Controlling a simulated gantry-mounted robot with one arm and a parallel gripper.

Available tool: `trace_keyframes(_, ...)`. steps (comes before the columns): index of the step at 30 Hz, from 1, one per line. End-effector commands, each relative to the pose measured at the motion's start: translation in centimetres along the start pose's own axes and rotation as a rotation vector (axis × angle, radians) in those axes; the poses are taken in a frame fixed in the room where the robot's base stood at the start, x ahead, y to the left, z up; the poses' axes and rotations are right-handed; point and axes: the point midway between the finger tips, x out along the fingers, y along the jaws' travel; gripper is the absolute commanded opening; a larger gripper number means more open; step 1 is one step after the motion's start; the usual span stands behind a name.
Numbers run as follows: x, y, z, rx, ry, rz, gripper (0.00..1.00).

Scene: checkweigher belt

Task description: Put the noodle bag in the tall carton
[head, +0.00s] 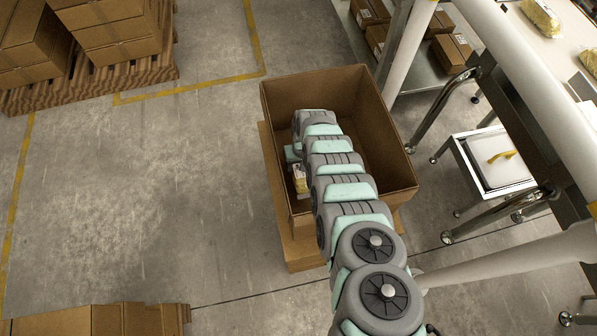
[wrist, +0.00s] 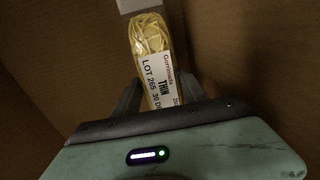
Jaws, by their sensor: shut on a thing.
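The tall carton (head: 402,166) stands open on the floor in the middle of the head view, on a brown cardboard base. My arm reaches down into it. The noodle bag (head: 300,179) shows inside the carton near its left wall, partly hidden by my arm. In the wrist view the yellow noodle bag (wrist: 151,38) with a white label sits between the fingers of my gripper (wrist: 156,92), which is shut on it. Brown carton walls surround it there. Whether the bag touches the carton floor I cannot tell.
More yellow bags (head: 541,18) lie on the white surface at the upper right. Stacked boxes (head: 110,25) stand on a pallet at upper left. The floor left of the carton is clear.

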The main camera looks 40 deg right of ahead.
Motion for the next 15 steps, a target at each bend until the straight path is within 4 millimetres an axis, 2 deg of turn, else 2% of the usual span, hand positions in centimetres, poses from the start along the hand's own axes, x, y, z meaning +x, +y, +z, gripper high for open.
trace_keyframes(5, 1.1, 0.1, -0.2, -0.001, 0.004, 0.001, 0.0)
trace_keyframes(12, 4.2, 0.5, -0.1, 0.001, 0.001, 0.0, 0.0)
trace_keyframes(15, 4.2, 0.5, -0.1, 0.001, 0.0, 0.0, 0.0)
